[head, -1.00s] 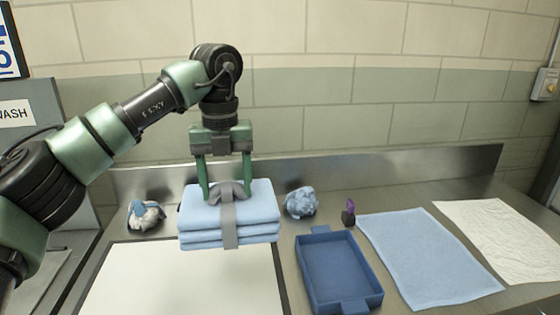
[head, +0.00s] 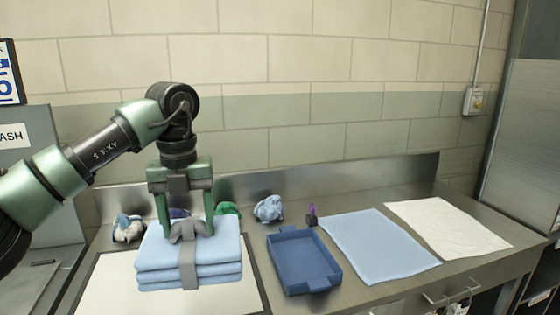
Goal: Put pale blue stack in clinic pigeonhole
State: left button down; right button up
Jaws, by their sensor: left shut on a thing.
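The pale blue stack (head: 158,263) is several folded cloths bound with a grey strap (head: 189,270) that has a looped top. My left gripper (head: 188,228) points down from above and is shut on the strap's loop at the top of the stack. The stack hangs level below the fingers; whether it is clear of the board I cannot tell. My right gripper is not in view. No pigeonhole marked clinic can be made out.
The white dark-edged board (head: 110,287) lies on the steel counter. A blue tray (head: 302,262), a flat blue cloth (head: 378,246) and a white cloth (head: 447,226) lie to the right. Crumpled cloths (head: 269,209) sit along the back. A grey cabinet (head: 528,140) stands at the far right.

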aim_at(181, 290)
pick_arm(q)
jog(key=f+m, duration=0.2)
jog(key=shift+w+a+f+m, duration=0.15)
jog(key=shift+w+f+m, duration=0.25)
jog(key=s+f+m, duration=0.2)
jog(key=f+m, duration=0.1)
jog(key=m, duration=0.1)
jog(key=s+f+m, duration=0.2)
jog(key=f+m, duration=0.1)
jog(key=m, duration=0.2)
jog(key=s+a+f+m, duration=0.1)
jog(key=s+f+m, duration=0.1)
jog(key=m, duration=0.3)
jog(key=shift+s+f, duration=0.2)
jog(key=shift+f, duration=0.3)
jog(key=s+f+m, duration=0.4)
jog(key=s+m, duration=0.3)
jog(key=m, duration=0.3)
jog(key=s+f+m, duration=0.5)
jog(key=s+m, duration=0.2)
jog(key=m, duration=0.4)
jog(key=shift+s+f, duration=0.15)
jog(key=shift+s, duration=0.15)
